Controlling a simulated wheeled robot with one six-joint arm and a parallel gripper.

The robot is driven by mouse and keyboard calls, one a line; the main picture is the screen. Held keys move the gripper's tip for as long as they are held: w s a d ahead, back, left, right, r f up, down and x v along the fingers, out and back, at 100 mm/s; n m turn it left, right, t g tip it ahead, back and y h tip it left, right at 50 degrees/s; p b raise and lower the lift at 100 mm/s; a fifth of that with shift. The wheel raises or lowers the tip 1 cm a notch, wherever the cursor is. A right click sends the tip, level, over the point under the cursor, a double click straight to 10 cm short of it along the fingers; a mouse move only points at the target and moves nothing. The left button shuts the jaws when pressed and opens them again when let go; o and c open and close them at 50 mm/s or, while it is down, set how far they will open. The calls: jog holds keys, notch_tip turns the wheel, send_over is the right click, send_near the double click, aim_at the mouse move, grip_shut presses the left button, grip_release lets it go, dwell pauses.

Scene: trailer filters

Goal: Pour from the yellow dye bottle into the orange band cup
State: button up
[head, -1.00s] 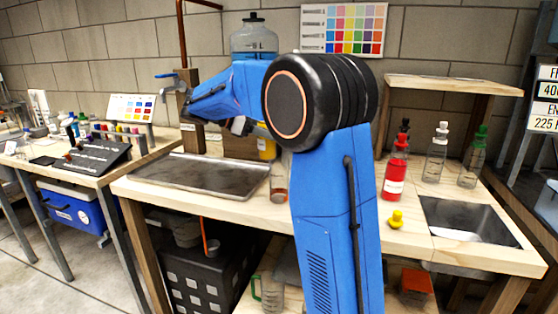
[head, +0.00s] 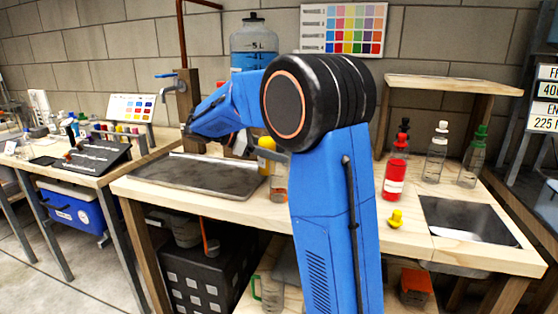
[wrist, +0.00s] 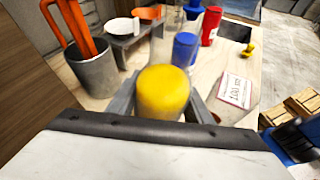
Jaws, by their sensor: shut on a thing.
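My gripper (wrist: 163,100) is shut on the yellow dye bottle (wrist: 163,92). In the wrist view its yellow end faces the camera between the fingers, and a clear part stretches away beyond it. In the head view the yellow of the bottle (head: 266,143) shows beside my arm, and the bottle looks tilted. The orange band cup (head: 279,183), a clear glass with an orange-brown band, stands on the bench just below the bottle, partly behind my arm. The bottle's mouth and any flow are not clear to see.
A yellow stopper (head: 396,218) lies on the bench. A red bottle (head: 394,172) and two clear bottles stand right, by a sink (head: 468,218). A metal tray (head: 200,176) lies left. The wrist view shows a grey bucket (wrist: 92,72) and a blue bottle (wrist: 185,50).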

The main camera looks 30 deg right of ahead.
jog(key=shift+s+f+m+t+h, duration=0.1)
jog(key=shift+f+m+t+h, duration=0.15)
jog(key=shift+m+t, duration=0.8)
jog(key=shift+s+f+m+t+h, duration=0.15)
jog(key=shift+f+m+t, duration=0.1)
jog(key=shift+m+t, duration=0.75)
jog(key=shift+w+r+m, duration=0.1)
jog(key=shift+w+m, duration=0.1)
jog(key=shift+m, duration=0.25)
jog(key=shift+w+d+r+m+t+h, duration=0.1)
jog(key=shift+w+r+m+t+h, duration=0.1)
jog(key=shift+w+r+m+t, duration=0.3)
jog(key=shift+w+r+m+t+h, duration=0.2)
jog(key=shift+r+m+t, duration=0.3)
jog(key=shift+r, duration=0.25)
dwell(2.2)
jog(key=shift+w+m+t, duration=0.2)
jog(key=shift+m+t, duration=0.15)
jog(key=shift+m, duration=0.25)
dwell(1.1)
dwell(0.3)
